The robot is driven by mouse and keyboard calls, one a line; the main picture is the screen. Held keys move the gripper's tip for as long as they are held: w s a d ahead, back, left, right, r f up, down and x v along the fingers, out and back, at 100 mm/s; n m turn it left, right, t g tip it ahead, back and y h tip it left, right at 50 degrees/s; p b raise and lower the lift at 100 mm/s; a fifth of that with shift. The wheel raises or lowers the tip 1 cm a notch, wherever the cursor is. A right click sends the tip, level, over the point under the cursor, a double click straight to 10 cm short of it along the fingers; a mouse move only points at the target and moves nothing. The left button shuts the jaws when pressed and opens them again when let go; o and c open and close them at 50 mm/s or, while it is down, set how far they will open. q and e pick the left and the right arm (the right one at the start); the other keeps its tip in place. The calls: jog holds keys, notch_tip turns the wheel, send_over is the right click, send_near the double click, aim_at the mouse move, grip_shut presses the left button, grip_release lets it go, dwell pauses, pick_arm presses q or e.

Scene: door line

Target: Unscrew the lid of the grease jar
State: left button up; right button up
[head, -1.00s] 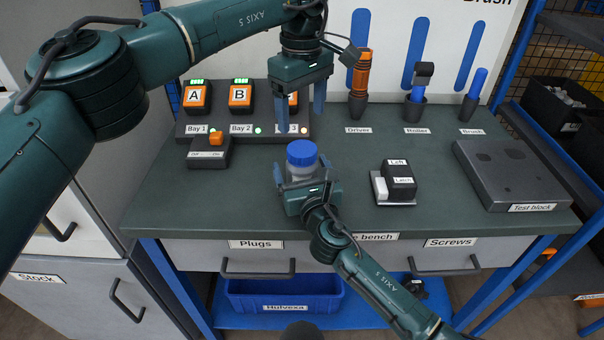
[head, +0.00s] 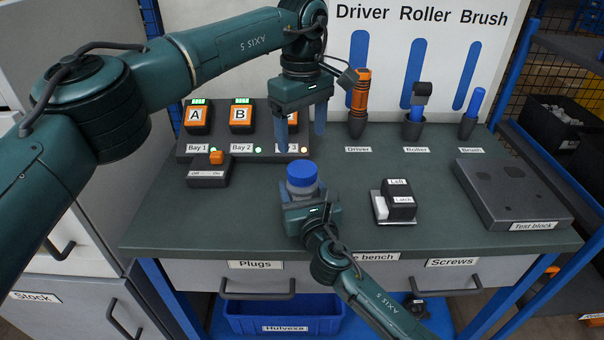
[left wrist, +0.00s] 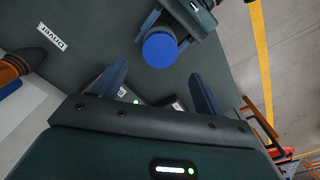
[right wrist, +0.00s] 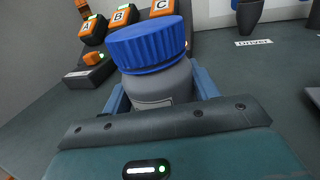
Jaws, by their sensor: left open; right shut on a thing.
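The grease jar (right wrist: 160,85) is a grey jar with a ribbed blue lid (head: 301,173) on top. It stands upright near the front middle of the bench in the head view. My right gripper (head: 308,198) is shut on the jar body below the lid, with a blue finger on each side in the right wrist view. My left gripper (head: 301,140) is open and empty, fingers pointing down, behind and above the jar. In the left wrist view the lid (left wrist: 160,50) lies beyond the fingertips, apart from them.
Battery bays (head: 240,145) and an off/on switch box (head: 208,172) stand behind left. The driver (head: 360,95) stands in a holder behind right. A latch block (head: 398,200) and test block (head: 515,190) lie to the right. Bench surface between them is clear.

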aim_at(302, 168)
pick_arm(q)
jog(key=m, duration=0.6)
pick_arm(e)
grip_shut()
pick_arm(q)
jog(key=shift+m, duration=1)
jog(key=shift+f, duration=4.05)
